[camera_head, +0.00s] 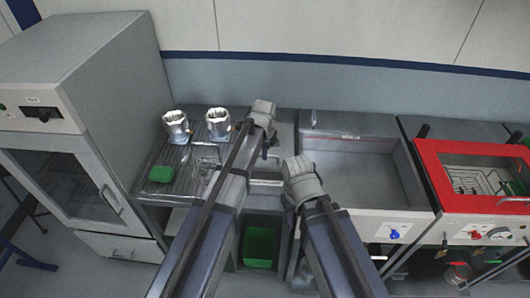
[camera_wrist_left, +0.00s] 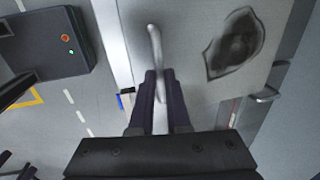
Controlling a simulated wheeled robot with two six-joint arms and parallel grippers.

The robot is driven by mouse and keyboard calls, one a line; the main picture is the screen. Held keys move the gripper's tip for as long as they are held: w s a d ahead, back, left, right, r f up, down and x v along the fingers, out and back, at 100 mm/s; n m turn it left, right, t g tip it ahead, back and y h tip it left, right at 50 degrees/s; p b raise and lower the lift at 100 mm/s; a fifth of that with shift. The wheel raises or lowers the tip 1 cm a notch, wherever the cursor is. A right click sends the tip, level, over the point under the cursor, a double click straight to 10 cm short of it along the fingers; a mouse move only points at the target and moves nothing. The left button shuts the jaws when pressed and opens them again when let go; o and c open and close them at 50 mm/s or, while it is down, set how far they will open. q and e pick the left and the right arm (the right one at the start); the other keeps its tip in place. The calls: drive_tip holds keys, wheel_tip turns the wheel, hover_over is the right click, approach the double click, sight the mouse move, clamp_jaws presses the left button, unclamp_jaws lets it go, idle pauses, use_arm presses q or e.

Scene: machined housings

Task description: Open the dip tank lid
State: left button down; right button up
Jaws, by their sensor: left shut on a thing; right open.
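My left gripper (camera_head: 268,148) is at the narrow grey section between the drainboard and the wide basin. In the left wrist view, its fingers (camera_wrist_left: 160,98) are shut on a pale, slightly bent handle (camera_wrist_left: 154,42) that stands out against a light grey panel (camera_wrist_left: 195,75). I cannot tell for certain whether this panel is the dip tank lid, or how far it is raised; my arms hide much of that section in the head view. My right gripper (camera_head: 292,203) is open, lower and to the right, near the basin's left front corner, and its fingertips are mostly hidden.
Two metal housings (camera_head: 176,126) (camera_head: 218,123) and a green block (camera_head: 162,174) rest on the ribbed drainboard (camera_head: 150,196). A wide open basin (camera_head: 365,180) and a red-framed tank (camera_head: 428,163) stand right. A green bin (camera_head: 259,250) is below. A grey cabinet (camera_head: 115,90) stands left.

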use_arm(q)
drive_tip(key=w+r+g+p, duration=0.7)
drive_tip(key=w+r+p, duration=0.2)
drive_tip(key=r+p, duration=0.3)
drive_tip(key=shift+r, duration=0.75)
drive_tip(key=shift+s, duration=0.1)
drive_tip(key=c, duration=0.9)
unclamp_jaws()
